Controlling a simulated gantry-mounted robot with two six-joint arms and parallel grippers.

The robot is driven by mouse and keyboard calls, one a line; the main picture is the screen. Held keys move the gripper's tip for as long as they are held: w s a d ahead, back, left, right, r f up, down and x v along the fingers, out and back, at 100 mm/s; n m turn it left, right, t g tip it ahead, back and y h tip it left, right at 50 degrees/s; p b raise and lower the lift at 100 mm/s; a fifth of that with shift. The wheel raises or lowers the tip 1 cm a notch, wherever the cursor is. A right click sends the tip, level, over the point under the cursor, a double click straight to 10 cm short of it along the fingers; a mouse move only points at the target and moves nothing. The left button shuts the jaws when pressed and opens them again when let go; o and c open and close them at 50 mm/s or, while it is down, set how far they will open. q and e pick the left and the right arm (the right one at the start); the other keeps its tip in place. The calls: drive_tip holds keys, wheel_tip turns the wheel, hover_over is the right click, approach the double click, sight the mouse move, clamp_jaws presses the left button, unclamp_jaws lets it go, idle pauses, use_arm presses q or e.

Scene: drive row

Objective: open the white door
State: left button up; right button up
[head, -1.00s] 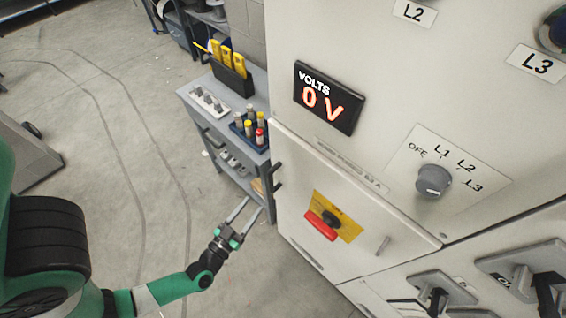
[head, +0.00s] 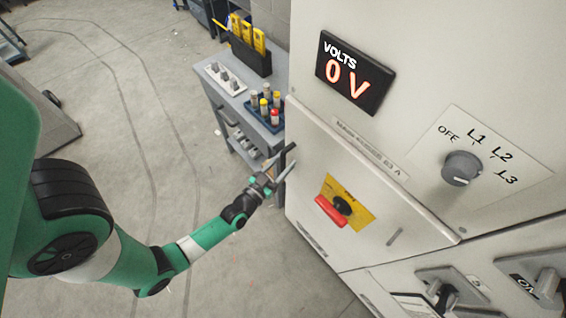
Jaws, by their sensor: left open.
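The white door (head: 385,205) is a low panel on the cabinet and looks shut. It carries a yellow plate (head: 362,215) with a red rotary handle (head: 330,212). A dark pull handle (head: 287,149) is at the door's left edge, partly overlapped by my gripper. My left gripper (head: 283,161) is open at that handle, its fingers pointing up and right. I cannot tell whether the fingers touch the handle or straddle it. My right gripper is not in view.
A grey cart (head: 226,97) with tools and small coloured parts stands close behind my left gripper, beside the cabinet. Above the door are a voltmeter (head: 354,72) reading 0 V and a selector knob (head: 462,168). The floor to the left is mostly clear.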

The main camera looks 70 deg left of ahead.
use_arm(q)
clamp_jaws()
idle(1.4)
